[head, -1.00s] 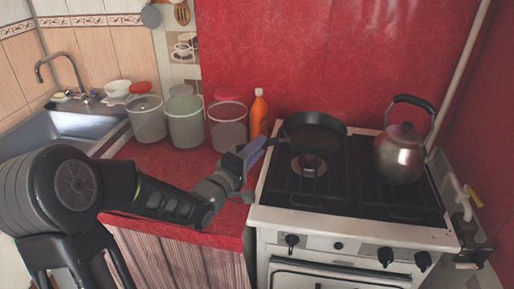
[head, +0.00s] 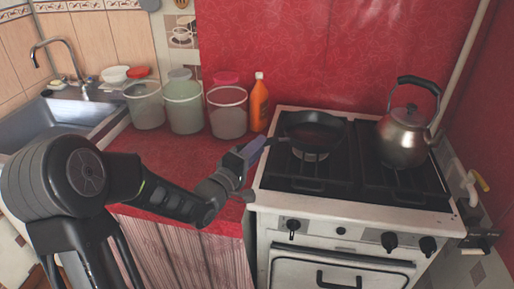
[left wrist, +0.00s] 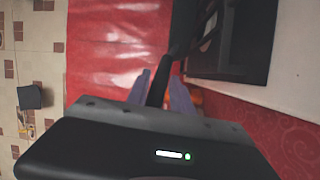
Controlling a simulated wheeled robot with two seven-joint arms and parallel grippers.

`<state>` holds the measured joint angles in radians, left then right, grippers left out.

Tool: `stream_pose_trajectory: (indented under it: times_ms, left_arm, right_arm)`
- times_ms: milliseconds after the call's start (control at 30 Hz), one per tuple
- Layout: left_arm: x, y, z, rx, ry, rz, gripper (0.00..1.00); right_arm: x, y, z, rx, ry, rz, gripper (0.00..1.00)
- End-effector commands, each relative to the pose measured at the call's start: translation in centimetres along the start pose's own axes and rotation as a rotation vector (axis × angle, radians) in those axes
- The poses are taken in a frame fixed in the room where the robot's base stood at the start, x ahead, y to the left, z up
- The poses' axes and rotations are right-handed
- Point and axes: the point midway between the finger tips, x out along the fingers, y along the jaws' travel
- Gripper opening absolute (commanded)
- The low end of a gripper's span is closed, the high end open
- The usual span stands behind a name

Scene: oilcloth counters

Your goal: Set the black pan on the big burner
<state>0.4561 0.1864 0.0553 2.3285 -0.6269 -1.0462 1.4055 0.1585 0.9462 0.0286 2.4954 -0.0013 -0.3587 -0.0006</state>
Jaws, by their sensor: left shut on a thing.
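The black pan (head: 312,131) is level over the left side of the stove. Its handle points left, toward my left gripper (head: 258,147). In the left wrist view the purple fingers of my left gripper (left wrist: 161,92) are shut on the dark pan handle (left wrist: 159,85). A pale round burner (head: 311,155) shows just under the pan's front edge, mostly hidden by the pan. I cannot tell whether the pan touches it. My right gripper is not in view.
A metal kettle (head: 402,137) stands on the right side of the stove (head: 345,213). An orange bottle (head: 259,103) and several buckets stand on the red counter (head: 165,155) to the left. A sink (head: 60,128) is at the far left.

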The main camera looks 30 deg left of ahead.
Motion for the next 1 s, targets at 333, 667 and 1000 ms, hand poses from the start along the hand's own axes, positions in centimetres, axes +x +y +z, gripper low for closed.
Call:
stream_pose_trajectory:
  times_ms: [333,667,1000]
  left_arm:
    - [0.1,0.27,-0.04,0.0,0.001,0.012,0.0]
    - [0.07,-0.3,0.05,0.0,0.001,0.012,0.0]
    - [0.02,-0.49,0.1,0.0,0.0,0.007,0.5]
  right_arm:
    - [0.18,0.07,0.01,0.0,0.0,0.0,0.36]
    - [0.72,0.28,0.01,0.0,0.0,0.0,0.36]
    - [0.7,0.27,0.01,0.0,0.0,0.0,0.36]
